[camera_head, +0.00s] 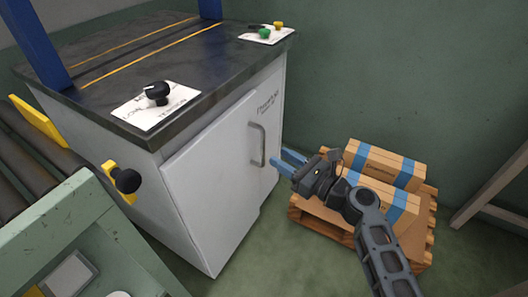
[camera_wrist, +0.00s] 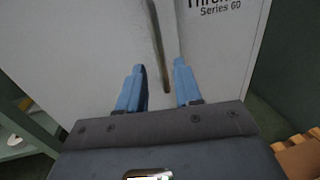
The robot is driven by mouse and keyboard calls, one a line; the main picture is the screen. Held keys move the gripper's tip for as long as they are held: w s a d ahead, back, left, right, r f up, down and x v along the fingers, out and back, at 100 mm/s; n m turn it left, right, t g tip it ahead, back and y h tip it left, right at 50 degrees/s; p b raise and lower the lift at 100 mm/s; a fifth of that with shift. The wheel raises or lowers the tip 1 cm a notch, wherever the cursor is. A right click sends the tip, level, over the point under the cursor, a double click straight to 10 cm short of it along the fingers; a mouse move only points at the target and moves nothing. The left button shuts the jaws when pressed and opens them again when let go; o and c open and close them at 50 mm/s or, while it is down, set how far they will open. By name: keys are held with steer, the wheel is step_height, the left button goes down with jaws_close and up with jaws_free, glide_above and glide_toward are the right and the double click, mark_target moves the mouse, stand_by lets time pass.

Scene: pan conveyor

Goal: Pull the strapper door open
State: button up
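The strapper is a white cabinet with a dark worktop (camera_head: 140,60). Its front door (camera_head: 215,185) is a light panel that looks closed or nearly closed. A vertical metal handle (camera_head: 258,145) is on the door's right side. In the wrist view the handle (camera_wrist: 160,50) runs down between the two blue fingers. My gripper (camera_head: 282,162) is open, close to the handle's right side in the head view. I cannot tell how deep the handle sits between the fingers.
A wooden pallet (camera_head: 420,252) with strapped cartons (camera_head: 385,165) stands right of the door, below my arm. A roller conveyor (camera_head: 35,150) and a green frame (camera_head: 75,225) are at the left. A black knob (camera_head: 126,180) sticks out left of the door. The floor before the door is clear.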

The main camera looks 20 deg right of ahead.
mark_target(264, 148)
steer(key=b+x, duration=0.2)
steer(key=x, duration=0.5)
steer(key=shift+w+a, duration=0.15)
steer(key=shift+w, duration=0.05)
steer(key=shift+c, duration=0.2)
jaws_close()
